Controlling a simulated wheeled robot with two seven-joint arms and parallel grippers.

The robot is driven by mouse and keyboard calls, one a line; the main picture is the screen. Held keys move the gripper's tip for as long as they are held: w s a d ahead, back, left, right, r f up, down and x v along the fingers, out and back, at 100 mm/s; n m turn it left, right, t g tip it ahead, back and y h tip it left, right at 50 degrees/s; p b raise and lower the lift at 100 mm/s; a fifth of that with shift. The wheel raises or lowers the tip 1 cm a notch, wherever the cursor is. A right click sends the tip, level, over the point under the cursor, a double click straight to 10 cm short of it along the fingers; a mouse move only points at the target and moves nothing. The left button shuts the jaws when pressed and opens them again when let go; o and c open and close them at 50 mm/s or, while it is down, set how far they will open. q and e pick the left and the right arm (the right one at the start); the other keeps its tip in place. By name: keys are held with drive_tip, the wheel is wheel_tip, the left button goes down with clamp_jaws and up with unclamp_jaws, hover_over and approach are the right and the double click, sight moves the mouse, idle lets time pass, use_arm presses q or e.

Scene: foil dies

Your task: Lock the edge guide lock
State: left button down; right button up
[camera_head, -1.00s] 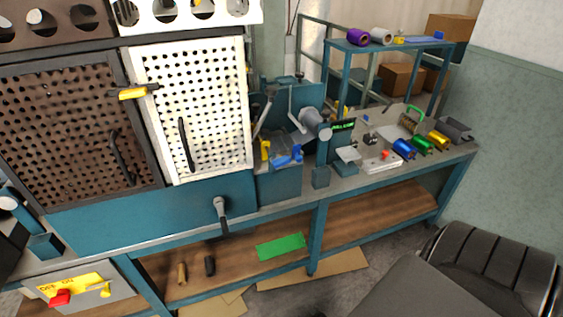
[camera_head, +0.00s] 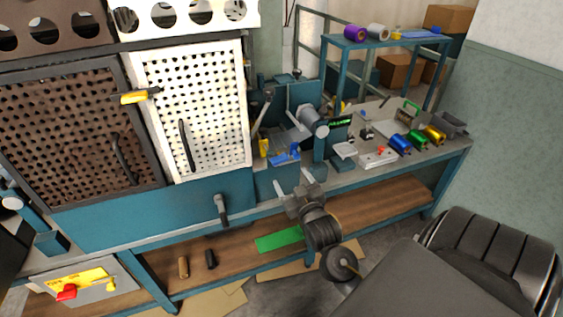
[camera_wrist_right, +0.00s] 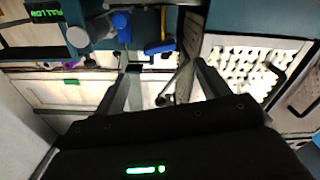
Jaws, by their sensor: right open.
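A teal foil machine (camera_head: 290,95) stands at the middle of the bench. On its front are a blue fitting (camera_head: 285,158) and a yellow handle (camera_head: 264,146). I cannot tell for certain which part is the edge guide lock. The blue fitting (camera_wrist_right: 160,48) and a yellow part (camera_wrist_right: 163,22) also show in the right wrist view, beyond the fingers. My right gripper (camera_head: 295,184) is open and empty, in front of the bench edge and below the blue fitting. Its two spread fingers (camera_wrist_right: 165,68) show in the right wrist view. My left gripper is not in view.
White perforated panel (camera_head: 195,110) stands left of the machine, with a grey lever (camera_head: 221,208) below it. Blue, green and gold foil rolls (camera_head: 418,140) lie on the right bench. A green sheet (camera_head: 278,239) lies on the lower shelf. The floor in front is partly clear.

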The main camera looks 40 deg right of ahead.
sight(281, 162)
drive_tip(key=p+x, duration=0.1)
drive_tip(key=x, duration=0.8)
drive_tip(key=shift+w+p, duration=0.15)
drive_tip(key=shift+p, duration=0.2)
